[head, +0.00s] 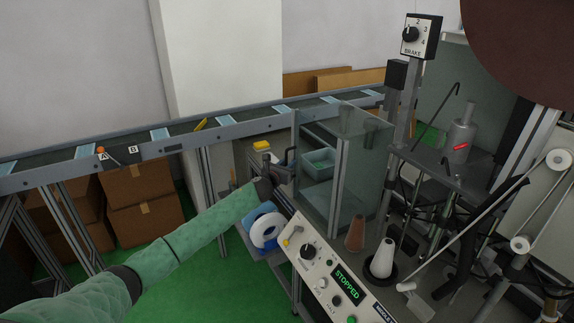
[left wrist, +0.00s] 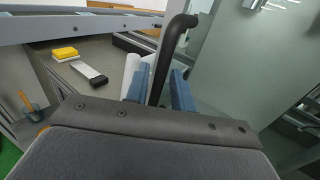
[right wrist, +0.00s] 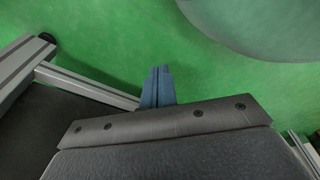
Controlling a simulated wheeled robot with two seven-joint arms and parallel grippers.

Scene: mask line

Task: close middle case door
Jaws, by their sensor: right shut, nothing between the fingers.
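The glass-walled case (head: 358,165) stands in the middle of the head view, with a teal bin (head: 319,158) showing behind its glass. A glass panel, which looks like its door, carries a black bar handle at its left edge; the handle (left wrist: 160,75) shows in the left wrist view. How far the door stands open is hard to tell. My left gripper (left wrist: 160,90) has its blue fingers on both sides of the handle and looks closed on it. My right gripper (right wrist: 157,88) is shut and empty over green floor, outside the head view.
A control panel (head: 318,268) reading STOPPED and cones of yarn (head: 382,258) stand in front of the case. A conveyor (head: 230,125) runs behind. A yellow block (left wrist: 65,54) lies on a grey surface left of the handle. Cartons (head: 145,220) stand at left.

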